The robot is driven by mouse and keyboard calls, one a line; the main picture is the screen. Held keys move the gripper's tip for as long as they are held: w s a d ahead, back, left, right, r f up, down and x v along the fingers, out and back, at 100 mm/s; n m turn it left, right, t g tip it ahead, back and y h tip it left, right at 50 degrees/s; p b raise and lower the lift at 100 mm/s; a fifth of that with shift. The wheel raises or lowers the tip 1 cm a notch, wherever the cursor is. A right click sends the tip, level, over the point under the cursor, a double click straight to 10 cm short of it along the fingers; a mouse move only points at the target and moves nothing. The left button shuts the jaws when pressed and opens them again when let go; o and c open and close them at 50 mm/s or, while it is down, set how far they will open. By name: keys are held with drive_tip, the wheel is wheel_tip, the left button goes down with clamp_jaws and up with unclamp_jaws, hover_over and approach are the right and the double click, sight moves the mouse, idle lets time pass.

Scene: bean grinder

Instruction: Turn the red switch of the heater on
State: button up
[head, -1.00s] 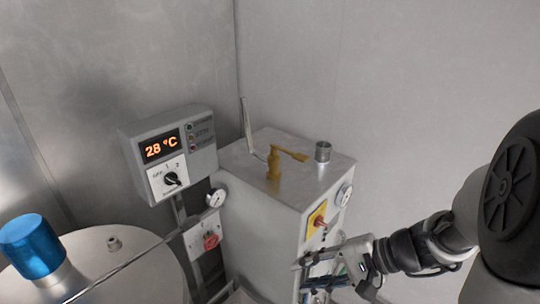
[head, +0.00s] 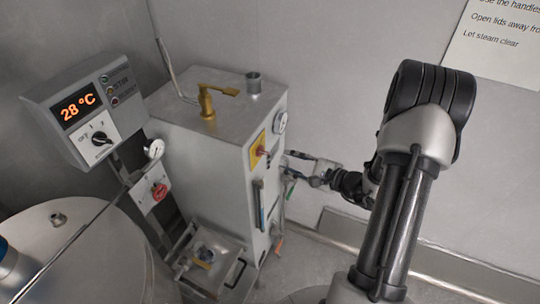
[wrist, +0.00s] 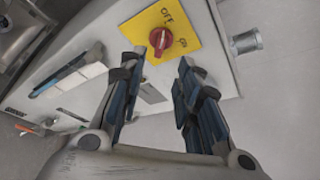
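The heater is a grey metal cabinet (head: 185,140). Its red switch (head: 261,151) sits on a yellow plate (head: 254,157) on the side facing right. In the wrist view the round red switch (wrist: 160,39) shows beside the words OFF and ON on the yellow plate (wrist: 138,24). Its exact pointing direction is hard to tell. My gripper (head: 286,162) is just right of that side in the head view. In the wrist view my gripper (wrist: 158,62) is open and empty, with the switch ahead, between and slightly beyond the fingertips, apparently untouched.
A control box (head: 88,108) reading 28 °C and another red knob (head: 159,191) are at the left. Floor is clear at the right.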

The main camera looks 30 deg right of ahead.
sight(267, 153)
drive_tip(key=x, duration=0.9)
drive_tip(key=shift+w+f+b, duration=0.1)
drive_tip(key=shift+w+b, duration=0.1)
drive_tip(key=shift+b, duration=0.15)
drive_tip(key=shift+c, duration=0.2)
clamp_jaws()
